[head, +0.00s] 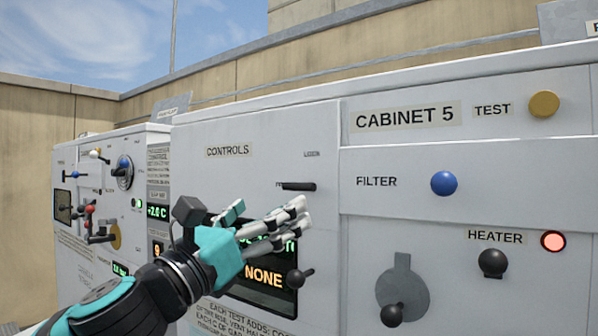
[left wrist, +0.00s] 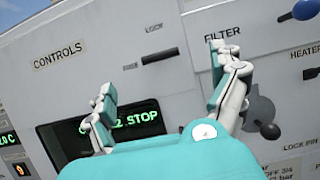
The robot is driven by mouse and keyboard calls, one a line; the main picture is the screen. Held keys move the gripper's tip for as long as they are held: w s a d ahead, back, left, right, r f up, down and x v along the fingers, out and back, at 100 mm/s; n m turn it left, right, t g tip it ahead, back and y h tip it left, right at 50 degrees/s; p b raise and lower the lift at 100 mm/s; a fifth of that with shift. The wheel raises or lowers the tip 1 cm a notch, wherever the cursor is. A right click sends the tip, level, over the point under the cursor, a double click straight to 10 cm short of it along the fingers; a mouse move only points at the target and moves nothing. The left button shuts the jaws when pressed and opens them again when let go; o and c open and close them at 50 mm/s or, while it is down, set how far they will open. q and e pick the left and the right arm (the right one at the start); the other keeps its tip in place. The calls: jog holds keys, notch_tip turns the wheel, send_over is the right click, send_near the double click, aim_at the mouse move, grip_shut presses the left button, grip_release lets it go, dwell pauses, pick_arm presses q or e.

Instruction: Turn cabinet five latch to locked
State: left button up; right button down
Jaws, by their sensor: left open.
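The cabinet five latch (head: 299,187) is a short black bar on the white controls panel. It lies horizontal, with a partly covered label at its left end and a small label above it to the right. In the left wrist view the latch (left wrist: 159,57) is also level, with LOCK above it and FREE at its left. My left gripper (head: 268,211) is open and empty, just below the latch in the head view. In the left wrist view its fingers (left wrist: 165,75) are spread, with the latch beyond the gap between them. Contact is not visible. My right gripper is not in view.
A display (head: 262,277) sits behind and below my left gripper, with a black knobbed lever (head: 298,278) near it. To the right are a blue filter knob (head: 444,183), a black heater knob (head: 492,262) and a grey plate with a black-knobbed lever (head: 404,285). Another cabinet (head: 75,240) stands left.

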aim_at(296, 188)
pick_arm(q)
jog(key=p+x, duration=0.2)
jog(key=x, duration=0.7)
jog(key=shift+p, duration=0.4)
jog(key=c, duration=1.2)
